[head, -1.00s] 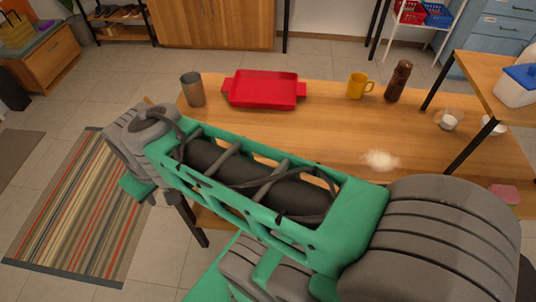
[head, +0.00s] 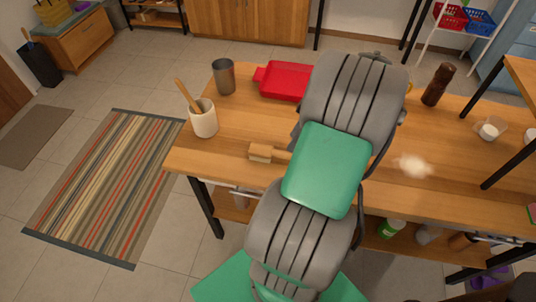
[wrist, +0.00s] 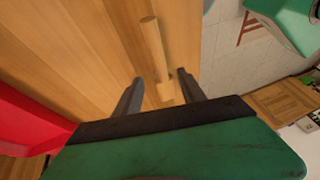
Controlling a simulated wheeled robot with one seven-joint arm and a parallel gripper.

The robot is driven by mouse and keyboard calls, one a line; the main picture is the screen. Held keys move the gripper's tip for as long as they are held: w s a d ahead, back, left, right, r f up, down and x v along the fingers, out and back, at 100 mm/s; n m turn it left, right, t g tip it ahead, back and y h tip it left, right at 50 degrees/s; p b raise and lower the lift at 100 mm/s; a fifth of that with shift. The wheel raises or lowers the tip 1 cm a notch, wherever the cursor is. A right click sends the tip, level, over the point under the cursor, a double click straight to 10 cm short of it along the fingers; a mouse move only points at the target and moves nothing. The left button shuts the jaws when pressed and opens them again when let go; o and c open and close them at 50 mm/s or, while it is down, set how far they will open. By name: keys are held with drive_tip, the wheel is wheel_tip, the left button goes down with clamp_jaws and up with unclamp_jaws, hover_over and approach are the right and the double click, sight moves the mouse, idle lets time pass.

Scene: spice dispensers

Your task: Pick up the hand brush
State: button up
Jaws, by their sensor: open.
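The hand brush (head: 261,153) lies on the wooden table near its left front. Its pale block head shows in the head view, and its handle runs right until my arm hides it. In the wrist view the brush's wooden handle (wrist: 153,45) points up the picture. A paler part lies lower, between the fingers. My gripper (wrist: 160,76) is open above the table, with one dark finger on each side of the brush. I cannot tell whether the fingers touch it. My arm hides the gripper in the head view.
A white crock (head: 203,119) with a wooden-handled utensil and a grey cup (head: 223,77) stand left. A red tray (head: 283,80) lies behind my arm. A pepper mill (head: 437,84) and white powder (head: 413,167) are right. A raised shelf (head: 521,74) stands far right.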

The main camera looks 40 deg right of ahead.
sight(281, 151)
drive_tip(key=x, duration=0.6)
drive_tip(key=shift+w+a+f, duration=0.15)
drive_tip(key=shift+w+a, duration=0.3)
drive_tip(key=shift+a, duration=0.05)
clamp_jaws()
